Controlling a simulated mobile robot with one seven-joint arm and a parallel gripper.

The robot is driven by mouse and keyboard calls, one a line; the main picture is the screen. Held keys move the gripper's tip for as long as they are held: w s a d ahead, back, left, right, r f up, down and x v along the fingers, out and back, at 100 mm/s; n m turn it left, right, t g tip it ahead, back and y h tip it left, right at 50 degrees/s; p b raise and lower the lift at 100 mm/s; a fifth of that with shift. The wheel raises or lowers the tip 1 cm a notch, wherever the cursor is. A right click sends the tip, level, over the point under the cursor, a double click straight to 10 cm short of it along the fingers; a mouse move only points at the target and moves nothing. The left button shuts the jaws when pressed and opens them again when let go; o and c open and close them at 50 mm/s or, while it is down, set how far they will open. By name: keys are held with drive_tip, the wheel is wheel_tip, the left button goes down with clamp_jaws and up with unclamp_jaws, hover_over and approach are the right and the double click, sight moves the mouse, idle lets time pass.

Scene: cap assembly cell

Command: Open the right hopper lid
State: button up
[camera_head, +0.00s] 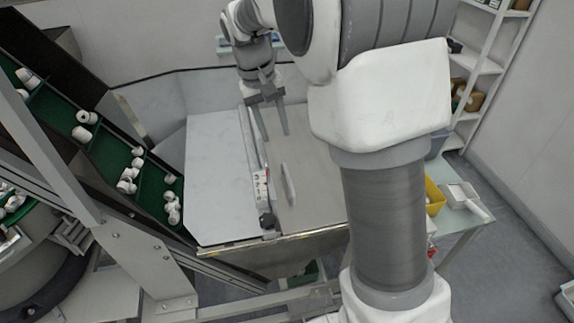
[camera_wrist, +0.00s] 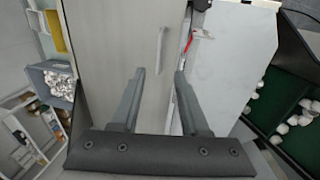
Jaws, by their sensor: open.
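The right hopper lid (camera_head: 315,190) is a flat grey panel and looks shut. A slim pale handle (camera_head: 288,185) stands up from it. In the wrist view the lid (camera_wrist: 105,45) fills the left middle, with the handle (camera_wrist: 160,50) upright in the picture. My gripper (camera_head: 274,135) is open and empty, fingers pointing down, just beyond the handle in the head view. In the wrist view my gripper (camera_wrist: 159,74) has its two fingertips either side of the handle's near end. I cannot tell their height above the lid. My arm hides the lid's right part.
The left lid (camera_head: 213,165) is a white panel, also flat. A red-and-white latch-like part (camera_head: 262,190) lies along the seam. Green conveyor pockets (camera_head: 95,150) with white caps are on the left. A yellow bin (camera_head: 433,196) and white shelving (camera_head: 482,65) are on the right.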

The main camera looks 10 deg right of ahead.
sight(290, 184)
drive_tip(key=d+f, duration=0.1)
drive_tip(key=f, duration=0.4)
drive_tip(key=d+f, duration=0.1)
drive_tip(key=f, duration=0.5)
drive_tip(key=d+f, duration=0.1)
drive_tip(key=f, duration=0.4)
drive_tip(key=shift+s+d+f+p, duration=0.1)
drive_tip(key=shift+d+f+p, duration=0.05)
drive_tip(key=shift+f+p, duration=0.2)
drive_tip(key=shift+c, duration=0.2)
clamp_jaws()
idle(0.4)
